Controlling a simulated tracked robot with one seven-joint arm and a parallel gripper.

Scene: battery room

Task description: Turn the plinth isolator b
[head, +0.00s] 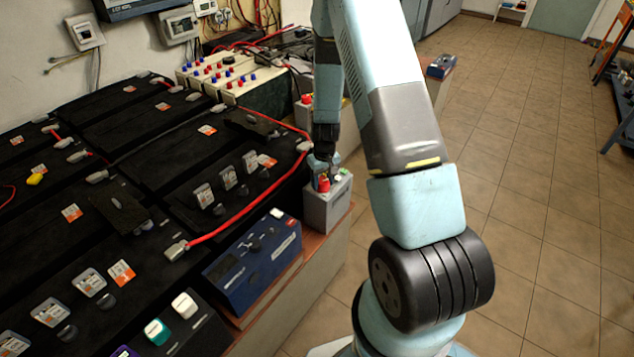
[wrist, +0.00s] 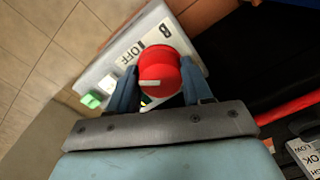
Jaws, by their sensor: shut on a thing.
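The plinth isolator b is a grey box (head: 328,207) on the front edge of the plinth. In the wrist view its face carries a label (wrist: 140,47) with "B" and "OFF" and a round red knob (wrist: 160,66). The knob has a short white mark on its near side. My gripper (wrist: 158,80) has one blue finger on each side of the knob and is shut on it. In the head view my gripper (head: 323,165) comes down on the box from above and partly hides the knob.
A green button (wrist: 91,101) and a white button (wrist: 82,86) sit beside the knob. A dark blue box (head: 252,262) stands to the left along the edge. A red cable (head: 245,218) runs over the black batteries close by. Tiled floor (head: 530,200) lies open to the right.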

